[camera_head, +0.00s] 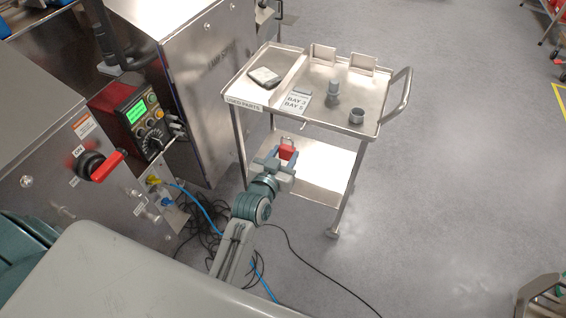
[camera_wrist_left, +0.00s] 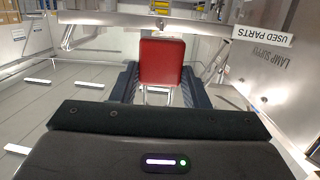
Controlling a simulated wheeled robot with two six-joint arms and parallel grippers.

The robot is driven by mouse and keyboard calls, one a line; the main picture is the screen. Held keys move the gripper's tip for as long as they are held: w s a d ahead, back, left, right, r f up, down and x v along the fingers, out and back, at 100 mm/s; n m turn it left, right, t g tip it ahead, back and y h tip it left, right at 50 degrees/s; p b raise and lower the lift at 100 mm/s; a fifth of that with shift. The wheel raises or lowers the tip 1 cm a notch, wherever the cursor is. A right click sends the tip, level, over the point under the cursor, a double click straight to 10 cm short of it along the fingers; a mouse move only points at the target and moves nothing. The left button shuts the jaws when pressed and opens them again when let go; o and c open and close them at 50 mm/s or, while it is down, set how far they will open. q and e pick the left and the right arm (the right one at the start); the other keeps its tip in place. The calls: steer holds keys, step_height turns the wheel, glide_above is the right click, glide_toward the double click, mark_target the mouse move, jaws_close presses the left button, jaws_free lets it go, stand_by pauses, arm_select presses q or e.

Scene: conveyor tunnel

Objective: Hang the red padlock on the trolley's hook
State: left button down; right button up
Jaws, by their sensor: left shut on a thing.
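The red padlock (camera_head: 287,152) is held in my left gripper (camera_head: 279,168), beside the front edge of the trolley (camera_head: 240,98) and a little below its top tray. In the left wrist view the padlock (camera_wrist_left: 162,62) shows its flat red face between the two dark fingers of my left gripper (camera_wrist_left: 160,88), which is shut on it. The trolley's front rail (camera_wrist_left: 110,19) crosses beyond the padlock. The padlock looks apart from the tray's rim. My right gripper is not in view.
A grey cylinder part (camera_head: 332,94), a ring (camera_head: 356,116) and a flat grey part (camera_head: 265,77) lie on the trolley top. A steel cabinet (camera_head: 210,90) stands close on the left. Cables (camera_head: 205,215) lie on the floor.

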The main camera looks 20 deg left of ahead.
mark_target(289, 158)
arm_select(q)
steer(key=w+f+b, duration=0.4)
steer(key=w+f, duration=0.2)
steer(key=w, duration=0.2)
steer(key=shift+w+f, duration=0.2)
steer(key=shift+f, duration=0.1)
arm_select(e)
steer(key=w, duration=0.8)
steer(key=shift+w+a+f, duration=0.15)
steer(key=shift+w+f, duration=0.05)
arm_select(q)
steer(key=shift+w+r+p, duration=0.1)
steer(key=shift+p, duration=0.25)
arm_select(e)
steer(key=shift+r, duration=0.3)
arm_select(q)
steer(key=shift+w+d+b, duration=0.15)
steer(key=shift+w+b, duration=0.35)
steer(key=shift+w, duration=2.25)
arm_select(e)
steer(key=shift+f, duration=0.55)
arm_select(q)
steer(key=shift+f+b, duration=0.45)
steer(key=shift+f, duration=0.45)
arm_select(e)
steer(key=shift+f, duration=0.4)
